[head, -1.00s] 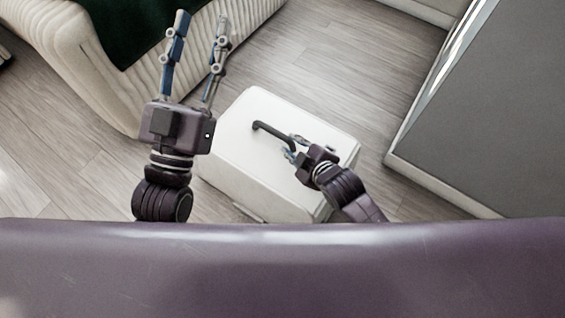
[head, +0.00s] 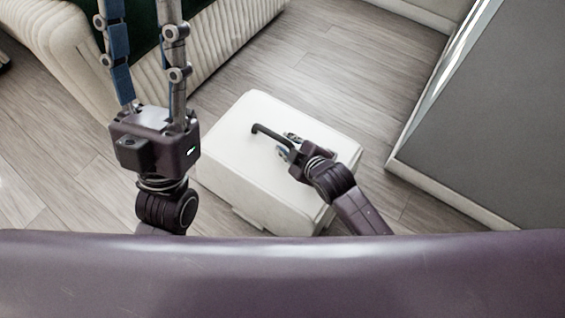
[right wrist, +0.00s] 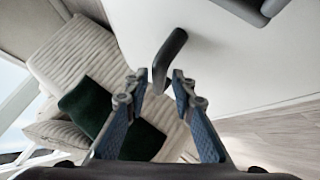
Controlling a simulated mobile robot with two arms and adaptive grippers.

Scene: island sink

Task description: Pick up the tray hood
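The tray hood looks like a white box-like cover (head: 232,160) with a dark bar handle (head: 267,136) on top, low in front of me. My right gripper (head: 286,143) is at the right end of this handle. In the right wrist view, the handle (right wrist: 168,58) reaches between or just beyond the parted fingertips (right wrist: 158,82), with gaps visible on both sides. The right gripper is open and not closed on it. My left gripper (head: 142,10) is raised to the left of the hood, its fingers apart and empty; their tips run out at the top edge.
A cream ribbed sofa or bed (head: 225,38) with a dark green cover stands at the upper left. A grey cabinet-like block (head: 490,110) stands at the right. Wooden floor (head: 335,65) lies clear behind the hood.

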